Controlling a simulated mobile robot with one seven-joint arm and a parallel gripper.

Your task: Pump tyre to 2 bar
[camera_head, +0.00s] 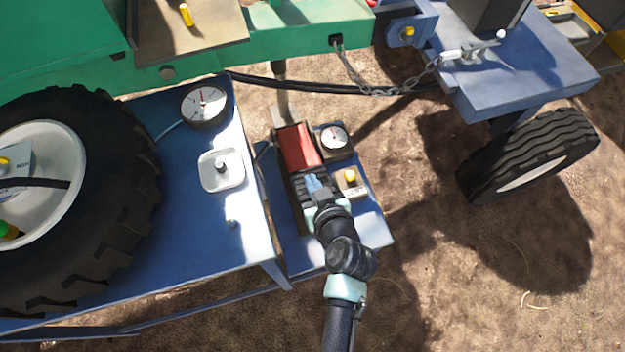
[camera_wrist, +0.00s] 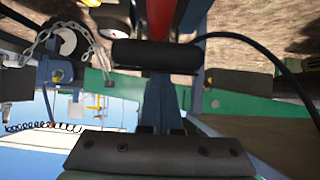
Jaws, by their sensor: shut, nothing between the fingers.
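A large black tyre (camera_head: 120,170) on a white hub (camera_head: 68,200) stands at the left in the head view, cut off by the frame edge. A red and black pump unit (camera_head: 298,148) sits on a small blue platform. Beside it are a round dial gauge (camera_head: 335,138) and a yellow knob (camera_head: 350,176). My gripper (camera_head: 312,183) is shut and empty, above the black ribbed part of the pump. In the wrist view my closed fingers (camera_wrist: 164,95) point at a black cylinder (camera_wrist: 155,56) below a red part (camera_wrist: 161,16); contact cannot be told. The gauge readings are too small to read.
A blue table (camera_head: 190,235) carries a bigger gauge (camera_head: 205,104) and a white plate with a grey knob (camera_head: 221,169). A green beam (camera_head: 230,48) and a chain (camera_head: 375,85) cross behind. A blue trailer (camera_head: 520,65) with a wheel (camera_head: 525,160) stands at right. Bare soil lies lower right.

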